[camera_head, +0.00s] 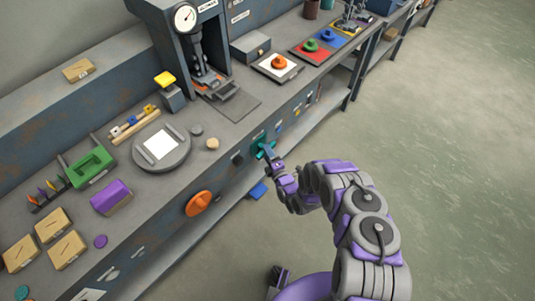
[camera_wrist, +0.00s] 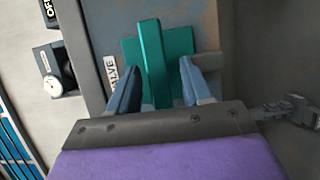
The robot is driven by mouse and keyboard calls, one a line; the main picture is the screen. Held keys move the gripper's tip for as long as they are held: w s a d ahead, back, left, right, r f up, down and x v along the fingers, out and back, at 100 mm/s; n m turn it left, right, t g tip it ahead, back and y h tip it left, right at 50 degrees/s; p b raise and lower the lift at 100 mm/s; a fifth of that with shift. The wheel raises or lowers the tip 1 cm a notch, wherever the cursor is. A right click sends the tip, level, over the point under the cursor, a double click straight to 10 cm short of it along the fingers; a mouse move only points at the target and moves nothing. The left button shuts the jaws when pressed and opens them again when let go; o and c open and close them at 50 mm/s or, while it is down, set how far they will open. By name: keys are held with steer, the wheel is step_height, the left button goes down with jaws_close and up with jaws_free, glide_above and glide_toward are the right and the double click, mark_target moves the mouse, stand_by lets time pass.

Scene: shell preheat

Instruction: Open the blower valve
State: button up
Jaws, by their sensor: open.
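The valve has a teal bar handle (camera_wrist: 151,55) on a teal square plate (camera_wrist: 183,46), with a partly hidden label ending in "ALVE" beside it. In the head view the teal valve (camera_head: 263,148) is on the front face of the bench. My gripper (camera_wrist: 160,72) is open, with one blue finger on each side of the handle. The handle's lower end sits between the fingers, with a gap on the right; I cannot tell whether the left finger touches it. In the head view my gripper (camera_head: 273,163) is right at the valve.
A dark switch box with a white knob (camera_wrist: 53,86) and an "OFF" label is left of the valve in the wrist view. An orange round knob (camera_head: 198,203) is on the bench front, lower left. The bench top (camera_head: 190,118) holds many items. The floor at right is clear.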

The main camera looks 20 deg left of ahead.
steer(key=shift+w+a, duration=0.1)
jaws_close()
stand_by(0.5)
steer(key=shift+m+p, duration=0.35)
steer(key=shift+m, duration=0.25)
steer(key=shift+w+d+r+m+g, duration=0.1)
steer(key=shift+m+g, duration=1.15)
steer(key=shift+m, duration=0.8)
steer(key=shift+w+d+r+m+g, duration=0.1)
steer(key=shift+m+g, duration=1.2)
steer(key=shift+m, duration=0.8)
steer(key=shift+w+r+m+g, duration=0.1)
steer(key=shift+m+g, duration=1.15)
steer(key=shift+m, duration=0.8)
